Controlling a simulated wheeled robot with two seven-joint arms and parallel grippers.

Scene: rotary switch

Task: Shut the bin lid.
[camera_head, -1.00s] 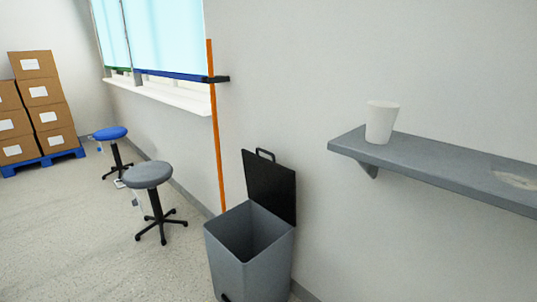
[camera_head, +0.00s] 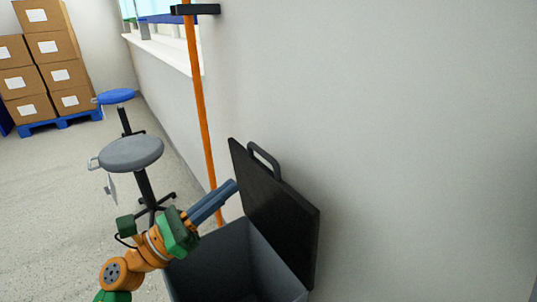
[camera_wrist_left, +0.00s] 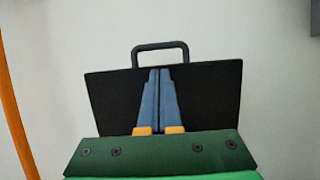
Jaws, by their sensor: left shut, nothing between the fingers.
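The grey bin (camera_head: 279,260) stands against the wall with its top open. Its black lid (camera_head: 275,205) is raised, leaning back near the wall, with a dark loop handle (camera_head: 265,158) on its top edge. My left gripper (camera_head: 232,187) is shut and empty, over the bin's left side with its fingertips near the lid's left edge in the head view. In the left wrist view the closed fingers (camera_wrist_left: 158,72) point at the lid (camera_wrist_left: 215,95), just below the handle (camera_wrist_left: 160,46). I cannot tell whether they touch it. My right gripper is not in view.
An orange pole (camera_head: 200,100) stands upright behind the bin, held by a black wall bracket (camera_head: 195,9). Boxes (camera_head: 60,75) are stacked at the back left. The wall at right is bare.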

